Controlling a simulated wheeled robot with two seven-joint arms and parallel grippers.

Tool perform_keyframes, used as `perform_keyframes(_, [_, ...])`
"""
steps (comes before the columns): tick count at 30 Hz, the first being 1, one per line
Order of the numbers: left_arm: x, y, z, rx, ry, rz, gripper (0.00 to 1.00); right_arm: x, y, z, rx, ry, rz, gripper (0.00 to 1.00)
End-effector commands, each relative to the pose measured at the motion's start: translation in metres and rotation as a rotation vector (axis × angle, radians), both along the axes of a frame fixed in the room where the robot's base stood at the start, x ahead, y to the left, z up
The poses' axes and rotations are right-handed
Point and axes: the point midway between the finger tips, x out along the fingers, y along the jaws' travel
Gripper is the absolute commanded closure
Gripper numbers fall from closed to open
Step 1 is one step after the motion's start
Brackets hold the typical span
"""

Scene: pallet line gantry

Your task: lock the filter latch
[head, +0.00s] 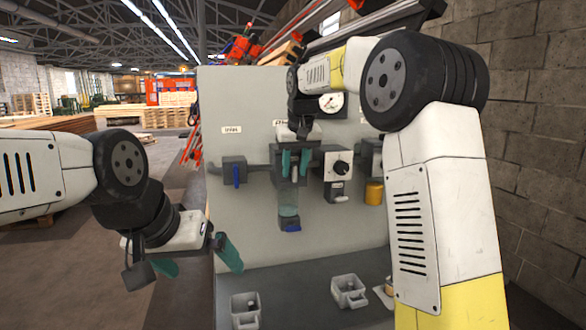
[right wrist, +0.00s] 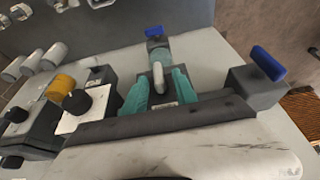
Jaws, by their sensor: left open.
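The filter unit (head: 289,203) hangs on the grey panel, with a clear greenish bowl and a blue part (head: 292,227) at its bottom. The blue part also shows in the right wrist view (right wrist: 154,31). A small pale upright piece (right wrist: 158,77), perhaps the latch, stands on the filter body between my right fingers. My right gripper (head: 295,163) is at the filter's top, its teal fingers apart on either side of that piece; the right wrist view shows gaps beside it (right wrist: 161,92). My left gripper (head: 197,260) is open and empty, left of the panel.
A valve with a blue handle (head: 236,176) sits left of the filter. A regulator with a black knob (head: 340,168) and a yellow cup (head: 374,192) are to its right. Grey bins (head: 245,311) (head: 348,291) stand on the ledge below.

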Motion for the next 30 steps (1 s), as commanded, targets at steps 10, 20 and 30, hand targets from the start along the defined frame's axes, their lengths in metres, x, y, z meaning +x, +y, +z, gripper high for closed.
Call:
perform_keyframes(10, [0.0,0.0,0.0,0.0,0.0,0.0,0.0,0.0001,0.0,-0.0002,0.0,0.0,0.0,0.94])
perform_keyframes(20, [0.0,0.0,0.0,0.0,0.0,0.0,0.0,-0.0001,0.0004,0.0001,-0.006,-0.001,0.001,1.0])
perform_keyframes(30, [0.0,0.0,0.0,0.0,0.0,0.0,0.0,-0.0012,0.0049,-0.0004,-0.138,-0.033,0.006,1.0])
